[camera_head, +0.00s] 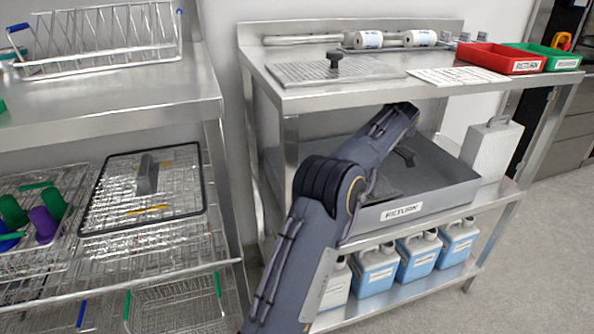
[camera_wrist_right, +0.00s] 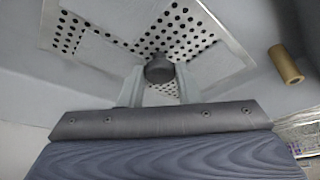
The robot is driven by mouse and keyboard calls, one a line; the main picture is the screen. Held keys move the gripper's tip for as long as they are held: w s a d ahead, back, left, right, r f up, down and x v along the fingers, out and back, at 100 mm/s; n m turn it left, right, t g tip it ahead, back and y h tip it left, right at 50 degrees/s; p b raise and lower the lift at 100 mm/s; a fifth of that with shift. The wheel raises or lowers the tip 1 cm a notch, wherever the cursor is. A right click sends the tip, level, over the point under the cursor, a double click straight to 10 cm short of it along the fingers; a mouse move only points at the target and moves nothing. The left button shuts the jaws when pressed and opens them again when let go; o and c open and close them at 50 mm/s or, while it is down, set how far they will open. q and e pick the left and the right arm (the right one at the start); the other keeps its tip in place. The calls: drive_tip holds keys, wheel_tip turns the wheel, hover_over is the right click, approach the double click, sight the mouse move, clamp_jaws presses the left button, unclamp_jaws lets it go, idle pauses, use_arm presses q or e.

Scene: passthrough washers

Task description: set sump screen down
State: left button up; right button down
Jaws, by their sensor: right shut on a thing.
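In the right wrist view my right gripper (camera_wrist_right: 160,80) is shut on the black knob (camera_wrist_right: 159,68) of a perforated metal sump screen (camera_wrist_right: 185,25). Pale plain and perforated metal areas lie around and behind the knob; I cannot tell whether the screen touches the surface below. In the head view my right arm reaches over the grey bin labelled RETURN (camera_head: 455,195) on the middle shelf. The arm hides much of the bin and most of the gripper. Another perforated plate with a black knob (camera_head: 300,72) lies on the top shelf. My left gripper is not in view.
A brass cylinder (camera_wrist_right: 286,64) shows in the wrist view. A white perforated box (camera_head: 490,152) stands right of the bin. Red (camera_head: 500,58) and green (camera_head: 545,57) trays sit above. Blue-white jugs (camera_head: 418,255) fill the lower shelf. Wire racks (camera_head: 145,190) stand left.

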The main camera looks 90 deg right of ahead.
drive_tip(key=c, duration=1.1)
unclamp_jaws()
drive_tip(key=shift+o, duration=0.2)
drive_tip(key=shift+r, duration=0.15)
drive_tip(key=shift+r, duration=0.35)
drive_tip(key=r+p, duration=0.1)
drive_tip(key=s+r+p, duration=0.1)
drive_tip(key=shift+s+a+p, duration=0.15)
drive_tip(key=shift+a+p, duration=0.1)
drive_tip(key=shift+p, duration=0.05)
drive_tip(key=s+a+p, duration=0.1)
drive_tip(key=s, duration=0.2)
drive_tip(key=s+a+p, duration=0.1)
drive_tip(key=s+p, duration=0.1)
drive_tip(key=s, duration=0.1)
drive_tip(key=s+a+p, duration=0.1)
drive_tip(key=s+p, duration=0.1)
drive_tip(key=s, duration=0.1)
drive_tip(key=shift+s+a+f, duration=0.15)
drive_tip(key=shift+a, duration=0.25)
drive_tip(key=shift+s+a+f+p, duration=0.15)
drive_tip(key=shift+s+a+p, duration=0.05)
drive_tip(key=shift+s+p, duration=0.25)
